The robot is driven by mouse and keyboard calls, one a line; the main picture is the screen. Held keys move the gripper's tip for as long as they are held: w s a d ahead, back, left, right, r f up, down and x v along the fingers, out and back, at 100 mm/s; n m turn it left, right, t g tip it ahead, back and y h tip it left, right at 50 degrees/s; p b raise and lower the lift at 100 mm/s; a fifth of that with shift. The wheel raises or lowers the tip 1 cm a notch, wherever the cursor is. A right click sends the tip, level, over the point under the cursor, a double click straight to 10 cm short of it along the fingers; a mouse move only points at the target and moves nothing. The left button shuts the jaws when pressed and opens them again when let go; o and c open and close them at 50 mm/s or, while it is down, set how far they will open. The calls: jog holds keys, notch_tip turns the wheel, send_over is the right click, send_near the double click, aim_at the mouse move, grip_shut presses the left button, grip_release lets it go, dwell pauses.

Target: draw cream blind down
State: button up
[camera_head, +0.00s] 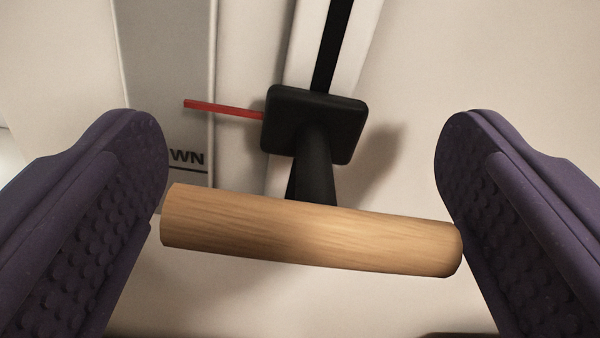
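A wooden bar handle (310,234) lies across the middle of the view on a black stem, fixed to a black slider block (314,124). The block sits on a pale rail with a black slot (333,45). My gripper (302,190) is open, with one purple padded finger on each side of the handle. The handle's left end is at the left finger and its right end at the right finger; I cannot tell whether they touch. The cream blind itself cannot be made out.
A red pointer (222,109) sticks out left from the block over a grey strip (170,60). Dark letters "WN" (187,156) and a line are on the strip, partly hidden by the left finger. The pale wall (480,50) around is clear.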

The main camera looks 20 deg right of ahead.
aim_at(301, 256)
jog(key=s+a+p, duration=0.1)
jog(key=s, duration=0.6)
jog(key=shift+s+a+p, duration=0.2)
jog(key=shift+s+p, duration=0.15)
jog(key=shift+p, duration=0.05)
jog(key=shift+c, duration=0.5)
